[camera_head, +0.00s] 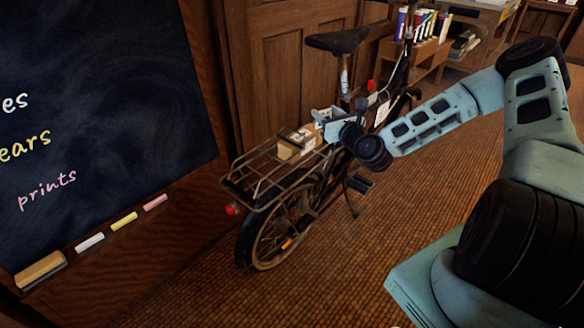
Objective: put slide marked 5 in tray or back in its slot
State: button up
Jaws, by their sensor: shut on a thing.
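I cannot make out a slide marked 5, a slide tray or a slot in the head view. My gripper (321,128) is beside a bicycle's rear rack, just behind and below the saddle. It is shut on the right end of a small brown box (288,151) with a pale label. The box is at the front part of the wire rack (253,181). I cannot tell whether it rests on the rack or is held just above it. The fingertips are small and partly hidden by the box and the wrist.
The bicycle (343,75) stands by a wood-panelled wall (290,50). A blackboard (90,110) with a chalk ledge holding an eraser (40,270) and chalks (123,221) is at left. A low shelf with books (425,25) is behind. The tiled floor (330,270) in front is clear.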

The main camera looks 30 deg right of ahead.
notch_tip(320, 180, down, 10)
jog(key=shift+r+b, duration=0.15)
jog(key=shift+b, duration=0.95)
jog(key=o, duration=0.8)
jog(key=shift+c, duration=0.2)
